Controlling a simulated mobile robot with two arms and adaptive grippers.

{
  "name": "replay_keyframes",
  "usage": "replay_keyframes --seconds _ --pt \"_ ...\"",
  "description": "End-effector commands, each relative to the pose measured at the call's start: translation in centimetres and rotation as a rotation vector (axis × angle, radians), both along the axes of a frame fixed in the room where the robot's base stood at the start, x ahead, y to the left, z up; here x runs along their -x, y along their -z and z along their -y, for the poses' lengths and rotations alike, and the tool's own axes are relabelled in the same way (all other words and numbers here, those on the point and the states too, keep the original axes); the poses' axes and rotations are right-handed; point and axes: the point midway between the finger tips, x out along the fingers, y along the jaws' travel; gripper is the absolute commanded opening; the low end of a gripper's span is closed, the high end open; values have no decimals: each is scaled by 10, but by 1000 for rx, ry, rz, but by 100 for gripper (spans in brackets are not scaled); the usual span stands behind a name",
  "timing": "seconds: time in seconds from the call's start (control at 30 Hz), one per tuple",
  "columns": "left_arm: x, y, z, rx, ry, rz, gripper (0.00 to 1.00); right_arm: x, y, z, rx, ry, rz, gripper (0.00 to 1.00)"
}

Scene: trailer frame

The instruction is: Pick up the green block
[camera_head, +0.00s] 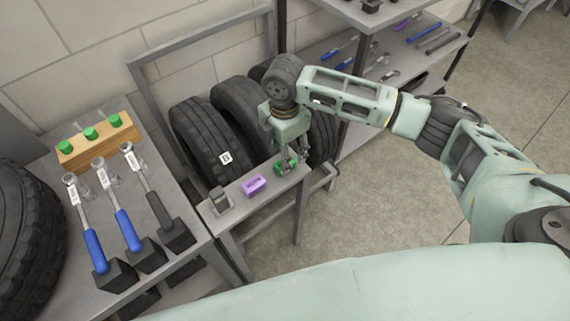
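The green block (279,165) is at the right end of the small grey bench (233,216). My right gripper (287,166) points down at it from above, and its fingers partly cover the block. The fingers are at the block's height, but I cannot tell whether they are closed on it or only around it. I also cannot tell whether the block touches the bench. My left gripper is not in view.
A purple block (253,186) and a grey block (219,201) share the bench. Tires (208,147) stand close behind it. A left table holds blue- and black-handled tools (127,228) and a wooden block (100,146) with green knobs. A tool shelf (395,50) stands behind my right arm.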

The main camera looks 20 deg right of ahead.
Motion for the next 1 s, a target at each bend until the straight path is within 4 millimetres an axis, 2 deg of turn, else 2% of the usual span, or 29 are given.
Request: replay_keyframes --seconds 0.3,0.63,1.0 --pt "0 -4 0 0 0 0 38 -4 44 4 1 1 -1 50" --pt "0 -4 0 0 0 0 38 -5 50 3 0 0 2 49" --pt "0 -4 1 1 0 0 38 -5 50 4 0 1 2 17"
